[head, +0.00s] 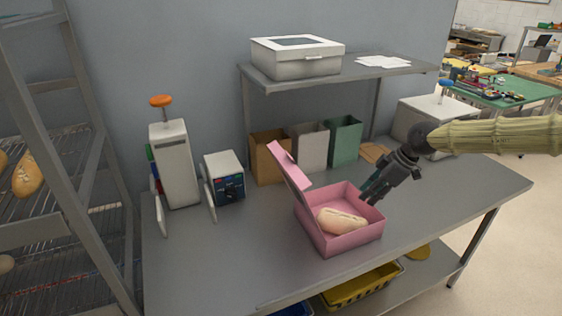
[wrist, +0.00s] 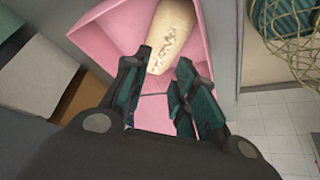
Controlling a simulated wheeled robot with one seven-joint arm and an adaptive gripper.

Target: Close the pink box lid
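The pink box (head: 341,236) stands on the grey table with a bread roll (head: 341,220) inside. Its lid (head: 290,167) is open, standing up and tilted back on the left side of the box. My gripper (head: 370,197) is over the box's right rear side, apart from the lid. In the wrist view the gripper (wrist: 167,105) has its fingers spread with nothing between them. The bread roll (wrist: 172,36) and the pink box interior (wrist: 205,18) lie beyond the fingertips.
Brown, grey and green bins (head: 308,147) stand behind the box. A small dark-fronted device (head: 225,178) and a tall white dispenser (head: 174,162) stand at left. The table front left is clear.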

